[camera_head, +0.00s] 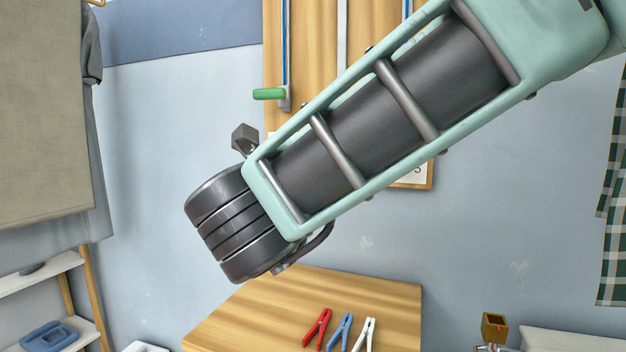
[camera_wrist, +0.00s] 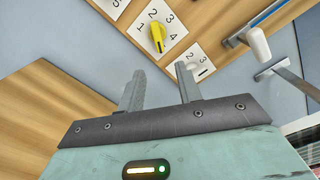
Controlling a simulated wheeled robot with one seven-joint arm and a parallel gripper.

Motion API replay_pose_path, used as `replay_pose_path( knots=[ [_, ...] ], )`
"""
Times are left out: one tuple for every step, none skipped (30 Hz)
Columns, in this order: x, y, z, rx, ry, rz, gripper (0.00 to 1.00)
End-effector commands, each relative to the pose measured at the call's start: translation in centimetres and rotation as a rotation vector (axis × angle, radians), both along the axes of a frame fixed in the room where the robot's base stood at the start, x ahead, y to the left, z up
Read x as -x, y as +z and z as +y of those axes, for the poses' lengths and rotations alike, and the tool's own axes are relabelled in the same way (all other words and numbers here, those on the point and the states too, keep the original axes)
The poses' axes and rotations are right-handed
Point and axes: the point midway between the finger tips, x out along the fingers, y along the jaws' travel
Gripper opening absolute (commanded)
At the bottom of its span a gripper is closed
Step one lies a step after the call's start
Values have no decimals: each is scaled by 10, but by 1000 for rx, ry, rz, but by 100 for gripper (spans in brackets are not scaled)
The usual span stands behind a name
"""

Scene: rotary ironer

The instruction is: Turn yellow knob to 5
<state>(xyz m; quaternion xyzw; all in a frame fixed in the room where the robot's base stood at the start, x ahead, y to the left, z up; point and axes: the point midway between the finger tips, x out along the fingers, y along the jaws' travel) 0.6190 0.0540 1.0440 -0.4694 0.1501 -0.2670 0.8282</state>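The yellow knob (camera_wrist: 157,37) shows in the upper middle of the wrist view, on a white dial plate (camera_wrist: 178,28) fixed to a wooden panel (camera_wrist: 205,22). I can read 1, 2, 3 and 4 around it; no 5 shows on this plate. The knob is elongated and has a dark mark near its lower end; I cannot tell which number it points to. My gripper (camera_wrist: 160,88) is open and empty, its two fingers apart, with the knob beyond them and not touched. In the head view my arm hides the knob and most of the panel.
Two other white dial plates flank the knob's plate, one above left (camera_wrist: 110,6) and one below right (camera_wrist: 196,66), partly behind a finger. A white-handled lever (camera_wrist: 258,43) is to the right. Red, blue and white pegs (camera_head: 341,330) lie on a wooden table (camera_head: 290,300).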

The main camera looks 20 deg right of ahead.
Motion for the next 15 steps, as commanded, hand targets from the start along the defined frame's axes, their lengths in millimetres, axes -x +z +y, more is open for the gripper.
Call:
replay_pose_path(
  knots=[
    [8,0,7,-2,3,1,35],
    [13,0,11,-1,4,0,35],
    [19,0,15,-1,4,0,35],
    [24,0,18,-1,4,0,35],
    [27,0,21,-1,4,0,35],
    [31,0,24,0,3,-1,35],
    [34,0,26,0,3,-1,35],
    [37,0,28,-1,3,0,35],
    [40,0,30,-1,2,-1,35],
    [41,0,31,-1,1,0,35],
    [43,0,32,-1,1,0,35],
    [44,0,33,-1,1,0,35],
    [45,0,33,-1,2,-1,35],
    [45,0,33,-1,1,0,35],
    [45,0,34,-1,1,0,35]
  ],
)
